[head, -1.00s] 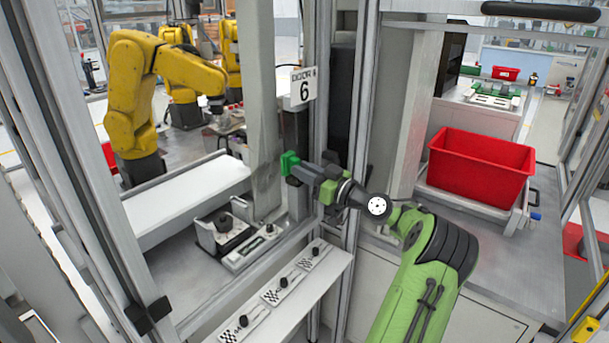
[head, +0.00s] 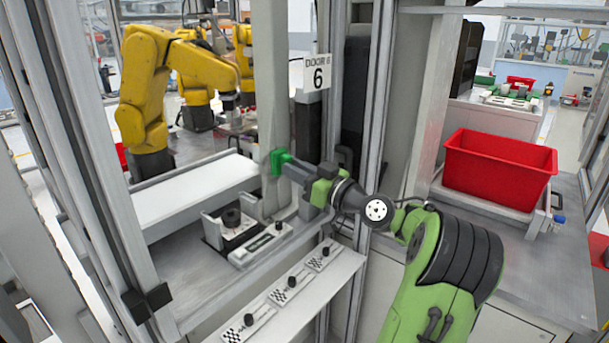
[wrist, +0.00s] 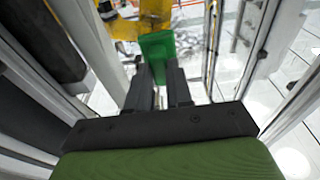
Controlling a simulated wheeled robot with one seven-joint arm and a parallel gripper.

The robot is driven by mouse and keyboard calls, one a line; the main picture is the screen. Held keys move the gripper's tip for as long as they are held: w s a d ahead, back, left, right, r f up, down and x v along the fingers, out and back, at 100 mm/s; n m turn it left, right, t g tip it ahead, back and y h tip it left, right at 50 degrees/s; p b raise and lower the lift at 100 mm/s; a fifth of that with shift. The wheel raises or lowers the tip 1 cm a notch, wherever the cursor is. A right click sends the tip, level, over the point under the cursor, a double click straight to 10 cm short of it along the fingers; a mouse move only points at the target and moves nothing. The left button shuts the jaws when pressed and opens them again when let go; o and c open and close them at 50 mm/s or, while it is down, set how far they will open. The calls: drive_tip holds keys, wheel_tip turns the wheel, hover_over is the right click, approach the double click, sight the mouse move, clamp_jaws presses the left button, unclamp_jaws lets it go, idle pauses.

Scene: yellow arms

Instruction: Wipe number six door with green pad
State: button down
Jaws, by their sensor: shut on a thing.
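My gripper (head: 294,168) is shut on the green pad (head: 279,161) and holds it out in front of its fingers. In the wrist view the green pad (wrist: 158,46) sits between the fingertips of my gripper (wrist: 160,72). The number six door (head: 262,110) is a framed clear panel with a "DOOR 6" sign (head: 317,74) on its right side. The pad is in front of the panel, below and left of the sign. I cannot tell whether the pad touches the panel.
A shelf with several checkered plates (head: 290,288) runs below the door. A red bin (head: 500,168) stands on the counter at the right. Yellow robot arms (head: 150,90) stand behind the panel. Metal posts (head: 375,130) rise close to the right of my gripper.

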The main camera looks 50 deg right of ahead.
drive_tip(key=shift+a+r+b, duration=1.25)
drive_tip(key=shift+a+b, duration=0.45)
drive_tip(key=shift+a, duration=2)
drive_tip(key=shift+d+f+p, duration=0.1)
drive_tip(key=shift+d+p, duration=1)
drive_tip(key=shift+d, duration=2.7)
drive_tip(key=d+p, duration=0.4)
drive_tip(key=d, duration=0.3)
drive_tip(key=shift+w+p, duration=0.15)
drive_tip(key=shift+p, duration=0.2)
drive_tip(key=s+b, duration=0.2)
drive_tip(key=s, duration=0.4)
